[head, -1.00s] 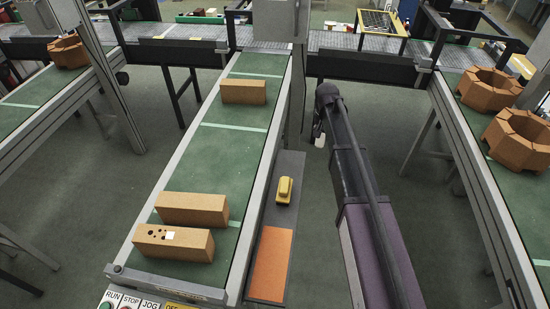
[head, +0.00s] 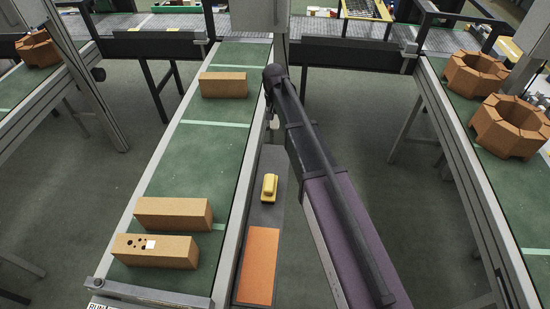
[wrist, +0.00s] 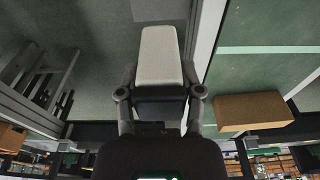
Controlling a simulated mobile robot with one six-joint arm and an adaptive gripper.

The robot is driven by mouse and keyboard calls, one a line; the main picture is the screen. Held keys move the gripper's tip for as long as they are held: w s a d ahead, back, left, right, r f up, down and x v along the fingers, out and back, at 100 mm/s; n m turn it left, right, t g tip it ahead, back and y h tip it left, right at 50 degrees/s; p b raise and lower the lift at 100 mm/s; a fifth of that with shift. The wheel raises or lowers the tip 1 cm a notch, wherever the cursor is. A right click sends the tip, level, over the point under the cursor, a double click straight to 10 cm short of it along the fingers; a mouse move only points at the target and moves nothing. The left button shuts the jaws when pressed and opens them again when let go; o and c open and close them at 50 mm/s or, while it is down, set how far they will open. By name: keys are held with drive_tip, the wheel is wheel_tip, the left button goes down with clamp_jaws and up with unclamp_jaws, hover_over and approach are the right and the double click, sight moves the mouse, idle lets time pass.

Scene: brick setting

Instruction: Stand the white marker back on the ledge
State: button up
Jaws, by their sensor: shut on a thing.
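The white marker (wrist: 161,54) is a pale block held in my gripper (wrist: 160,92), whose fingers are closed on its two sides. In the head view a small pale bit of the marker (head: 274,123) shows below the end of my arm; most of the gripper is hidden there. The ledge (head: 266,220) is a dark grey strip along the right side of the middle conveyor. The marker is held in the air near the ledge's far end, apart from it as far as I can see.
On the ledge are a yellow object (head: 269,188) and an orange patch (head: 258,266). The conveyor (head: 195,155) carries several tan bricks, one with dark holes and a white square (head: 155,251). Ring-shaped brick stacks (head: 508,127) stand on the right conveyor. Open floor lies between.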

drive_tip(key=shift+s, duration=0.1)
wheel_tip(320, 180, down, 8)
drive_tip(key=b, duration=0.7)
drive_tip(key=shift+r+b, duration=0.25)
drive_tip(key=shift+b, duration=0.05)
wheel_tip(320, 180, down, 6)
drive_tip(key=b, duration=0.6)
drive_tip(key=shift+f, duration=0.15)
idle(0.3)
drive_tip(key=shift+f+b, duration=1.85)
drive_tip(key=shift+b, duration=0.15)
drive_tip(key=shift+f, duration=0.1)
drive_tip(key=o, duration=0.9)
